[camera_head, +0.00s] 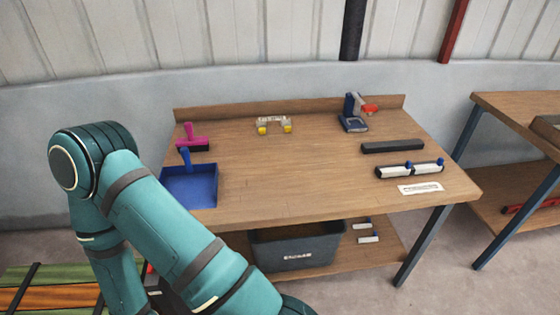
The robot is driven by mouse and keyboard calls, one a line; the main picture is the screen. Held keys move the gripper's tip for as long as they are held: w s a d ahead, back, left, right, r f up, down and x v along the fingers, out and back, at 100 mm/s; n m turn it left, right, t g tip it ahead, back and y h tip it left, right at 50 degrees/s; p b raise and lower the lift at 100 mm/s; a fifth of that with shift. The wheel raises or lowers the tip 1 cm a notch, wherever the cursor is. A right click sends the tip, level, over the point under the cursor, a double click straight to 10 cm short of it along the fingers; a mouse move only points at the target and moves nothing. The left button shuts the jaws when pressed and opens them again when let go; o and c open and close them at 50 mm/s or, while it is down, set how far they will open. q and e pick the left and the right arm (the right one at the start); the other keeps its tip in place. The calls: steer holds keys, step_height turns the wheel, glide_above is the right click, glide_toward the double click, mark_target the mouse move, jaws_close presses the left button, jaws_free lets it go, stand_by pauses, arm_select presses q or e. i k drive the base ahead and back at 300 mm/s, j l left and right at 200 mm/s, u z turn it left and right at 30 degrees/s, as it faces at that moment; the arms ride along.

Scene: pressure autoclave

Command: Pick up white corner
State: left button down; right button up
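No piece is plainly recognisable as a lone white corner at this size. A small whitish bracket-like piece with two yellow ends (273,122) stands at the back middle of the wooden table (290,180). At the right, white blocks (409,170) with blue knobs lie in a row on a dark base. A flat white piece with dark marks (420,188) lies just in front of them. A bent teal arm of mine fills the lower left. Neither gripper shows in the head view, so what they hold is hidden.
A blue tray (203,197) and a magenta tool (192,136) are at the table's left. A blue-and-red device (354,114) and a black bar (393,146) are at the right. A dark bin (298,249) stands on the lower shelf. The table's middle is clear.

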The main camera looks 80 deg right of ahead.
mark_target(390, 173)
steer(key=z, duration=3.45)
steer(key=l+u, duration=0.1)
steer(key=u, duration=0.9)
steer(key=l+u, duration=0.85)
steer(key=k+l+u, duration=0.15)
steer(key=l, duration=0.35)
steer(key=l+u, duration=0.2)
steer(key=l, duration=0.25)
steer(key=k, duration=0.05)
